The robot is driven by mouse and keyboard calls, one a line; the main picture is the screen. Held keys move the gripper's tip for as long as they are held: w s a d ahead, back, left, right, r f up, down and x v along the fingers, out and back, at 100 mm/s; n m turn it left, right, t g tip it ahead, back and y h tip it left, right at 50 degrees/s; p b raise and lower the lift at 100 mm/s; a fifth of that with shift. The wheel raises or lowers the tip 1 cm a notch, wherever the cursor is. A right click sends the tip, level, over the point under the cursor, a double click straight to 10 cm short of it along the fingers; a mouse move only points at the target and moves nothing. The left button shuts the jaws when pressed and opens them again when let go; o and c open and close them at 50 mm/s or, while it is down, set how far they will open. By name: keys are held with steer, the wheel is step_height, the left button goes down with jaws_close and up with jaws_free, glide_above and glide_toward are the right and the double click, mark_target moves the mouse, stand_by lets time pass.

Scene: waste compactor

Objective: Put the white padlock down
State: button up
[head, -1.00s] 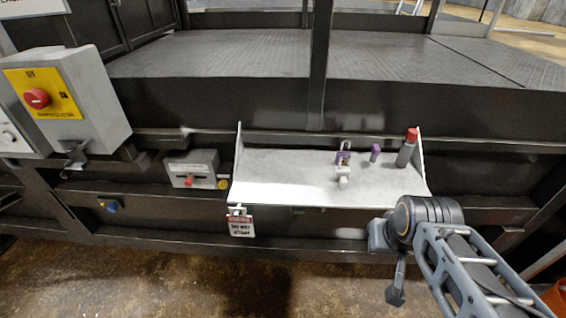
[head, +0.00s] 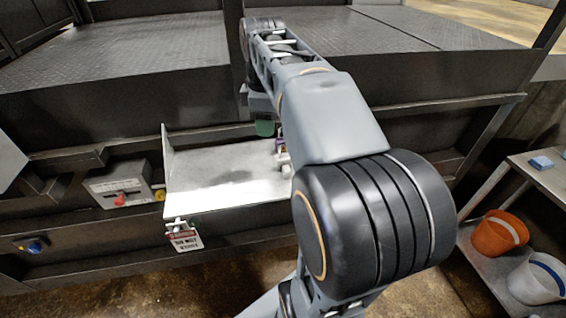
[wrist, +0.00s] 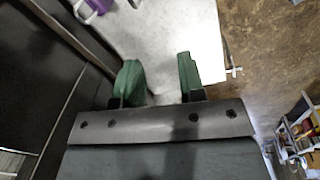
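My gripper (head: 265,127) is above the back of the pale shelf (head: 215,190), with a green fingertip showing. In the wrist view my gripper (wrist: 160,80) has its two green fingers apart, with only bare pale surface visible between them. A small white object (head: 284,159) lies on the shelf beside a purple item (head: 281,146), partly hidden by my arm. It may be the white padlock, but it is too small to tell. A purple and white item (wrist: 97,6) shows at the top of the wrist view, outside the fingers.
A red and white danger tag (head: 185,240) hangs from the shelf's front left corner. A grey box with a red switch (head: 120,190) is left of the shelf. An orange bucket (head: 498,234) and a white bucket (head: 537,278) stand at the right. The shelf's left half is clear.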

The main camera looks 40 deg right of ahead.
mark_target(282, 143)
steer(key=d+r+n+g, duration=0.1)
steer(key=d+r+n, duration=0.1)
steer(key=d+n, duration=0.15)
steer(key=f, duration=0.8)
steer(key=d+f, duration=0.1)
steer(key=f, duration=0.3)
steer(key=shift+w+f+b, duration=0.1)
steer(key=shift+f+b, duration=0.2)
steer(key=shift+f, duration=0.1)
jaws_close()
